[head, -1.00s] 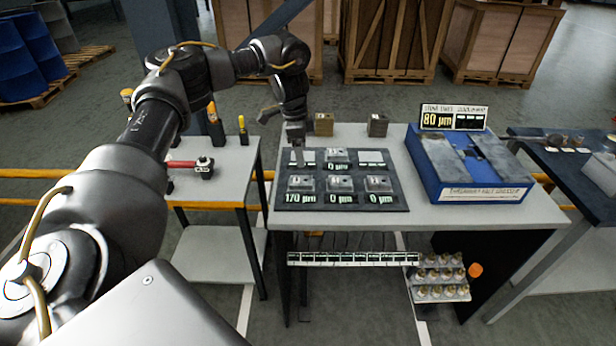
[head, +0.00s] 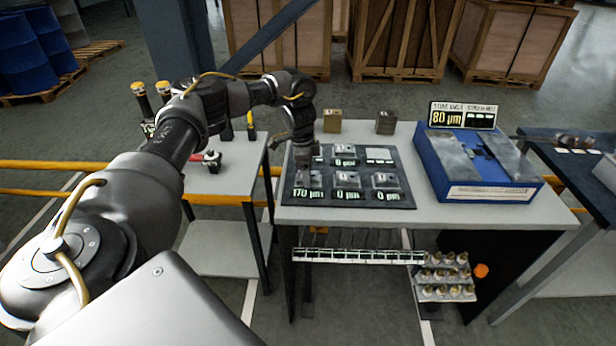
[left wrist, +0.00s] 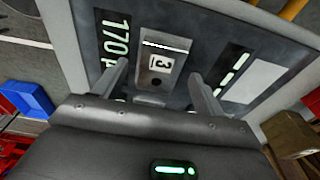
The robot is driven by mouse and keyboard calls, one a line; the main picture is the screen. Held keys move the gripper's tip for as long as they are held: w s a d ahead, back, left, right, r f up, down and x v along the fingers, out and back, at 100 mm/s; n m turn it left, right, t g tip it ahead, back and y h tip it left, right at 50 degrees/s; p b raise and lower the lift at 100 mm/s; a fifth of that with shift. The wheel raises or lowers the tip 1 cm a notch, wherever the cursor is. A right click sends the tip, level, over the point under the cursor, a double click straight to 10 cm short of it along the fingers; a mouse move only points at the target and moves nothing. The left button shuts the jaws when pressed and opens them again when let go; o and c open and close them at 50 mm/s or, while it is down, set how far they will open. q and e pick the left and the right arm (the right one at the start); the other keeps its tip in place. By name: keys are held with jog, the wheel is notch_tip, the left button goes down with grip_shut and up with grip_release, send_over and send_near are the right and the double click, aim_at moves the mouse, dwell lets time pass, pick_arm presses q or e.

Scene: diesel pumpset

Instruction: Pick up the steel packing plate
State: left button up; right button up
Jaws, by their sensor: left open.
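A small steel block tagged 3 (left wrist: 165,52) lies on a dark board (head: 350,203), beside a "170 µm" label. It looks like the steel packing plate, though I cannot be sure from its shape. In the head view this block (head: 309,180) is at the front left of the board, partly covered by my gripper. My left gripper (head: 304,168) is above it, pointing down and open. In the left wrist view its two fingers (left wrist: 158,72) are to either side of the near end of the block; I cannot tell whether they touch it. My right gripper is out of view.
Similar steel blocks (head: 347,180) marked 0 µm sit close by on the board. A blue box (head: 470,180) with an "80 µm" sign (head: 462,116) stands to the right. Two small blocks (head: 332,120) (head: 385,121) stand behind the board. A side table (head: 225,185) is left.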

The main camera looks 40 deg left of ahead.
pick_arm(q)
jog(key=shift+d+f, duration=0.1)
jog(key=shift+f, duration=0.3)
jog(key=c, duration=1.4)
jog(key=shift+o, duration=0.2)
jog(key=shift+r, duration=0.1)
jog(key=shift+w+r, duration=0.1)
jog(key=shift+r, duration=0.4)
notch_tip(320, 180, up, 2)
jog(key=shift+d+r+b, duration=0.1)
jog(key=shift+r+b, duration=0.15)
jog(key=shift+b, duration=0.3)
jog(key=s+d+r, duration=0.8)
jog(key=d+r, duration=0.1)
jog(key=d, duration=0.2)
jog(key=shift+d+r+p, duration=0.15)
jog(key=shift+r+p, duration=0.05)
jog(key=shift+p, duration=0.2)
